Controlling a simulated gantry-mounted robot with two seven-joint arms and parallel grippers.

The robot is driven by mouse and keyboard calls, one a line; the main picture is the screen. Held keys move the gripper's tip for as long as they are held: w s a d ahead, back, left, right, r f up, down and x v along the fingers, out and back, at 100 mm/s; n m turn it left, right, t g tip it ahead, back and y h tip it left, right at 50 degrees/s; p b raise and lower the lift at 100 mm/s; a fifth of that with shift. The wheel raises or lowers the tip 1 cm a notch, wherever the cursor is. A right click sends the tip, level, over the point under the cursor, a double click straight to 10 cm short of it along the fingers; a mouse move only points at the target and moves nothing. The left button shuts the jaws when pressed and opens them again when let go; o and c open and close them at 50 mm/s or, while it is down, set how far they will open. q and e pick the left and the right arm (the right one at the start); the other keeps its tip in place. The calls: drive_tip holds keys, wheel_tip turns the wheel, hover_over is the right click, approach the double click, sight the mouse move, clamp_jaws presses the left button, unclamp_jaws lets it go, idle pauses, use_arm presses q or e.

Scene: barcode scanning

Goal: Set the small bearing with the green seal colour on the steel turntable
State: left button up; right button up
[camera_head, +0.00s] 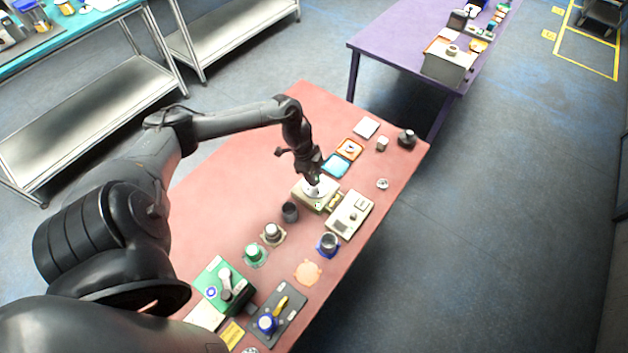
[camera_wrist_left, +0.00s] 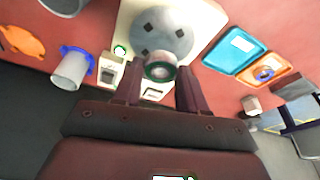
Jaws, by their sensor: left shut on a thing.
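My left gripper (camera_head: 314,179) is above the steel turntable (camera_head: 318,191), which sits on a cream base near the table's middle. In the left wrist view the gripper (camera_wrist_left: 160,76) is shut on the small bearing (camera_wrist_left: 160,67), a metal ring with a green seal. The bearing overlaps the near edge of the grey turntable disc (camera_wrist_left: 162,32), which has dark pads on it. I cannot tell whether the bearing touches the disc. In the head view the gripper mostly hides the bearing. My right gripper is not in view.
A blue tray (camera_head: 335,166) and an orange tray (camera_head: 349,149) holding a ring lie beyond the turntable. A cream device (camera_head: 349,214) stands beside it on the right. A dark cup (camera_head: 290,212) and a blue-based cylinder (camera_head: 327,244) are nearer. The red table's left part is clear.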

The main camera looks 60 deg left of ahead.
use_arm(q)
drive_tip(key=shift+f, duration=1.95)
drive_tip(key=shift+f, duration=0.15)
drive_tip(key=o, duration=1.2)
drive_tip(key=shift+c, duration=0.2)
